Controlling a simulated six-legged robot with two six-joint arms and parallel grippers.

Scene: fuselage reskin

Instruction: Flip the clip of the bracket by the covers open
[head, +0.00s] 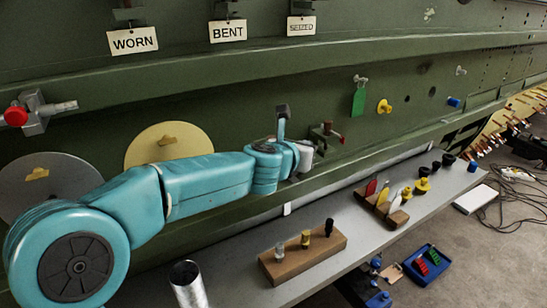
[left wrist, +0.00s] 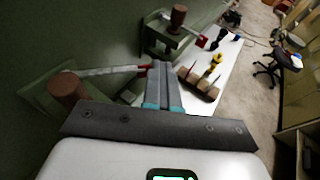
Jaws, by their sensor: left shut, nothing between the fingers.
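In the left wrist view, the nearer bracket (left wrist: 40,98) stands on the green wall at left, with a brown round knob (left wrist: 68,88). A pale clip bar (left wrist: 108,71) runs right from it to a red tip (left wrist: 144,68). My left gripper (left wrist: 163,70) is shut and empty, its fingertips just right of the red tip; I cannot tell if they touch. In the head view my left gripper (head: 305,157) is near the wall, and my arm probably hides this bracket. The yellow round cover (head: 150,140) and grey round cover (head: 45,180) are behind the arm. My right gripper is not seen.
A second bracket with a red-tipped bar (head: 326,132) is just beyond the gripper; it also shows in the left wrist view (left wrist: 165,35). A grey bench (head: 240,268) below carries wooden blocks (head: 325,250) with pins. WORN (head: 133,40), BENT and SEIZED tags hang above.

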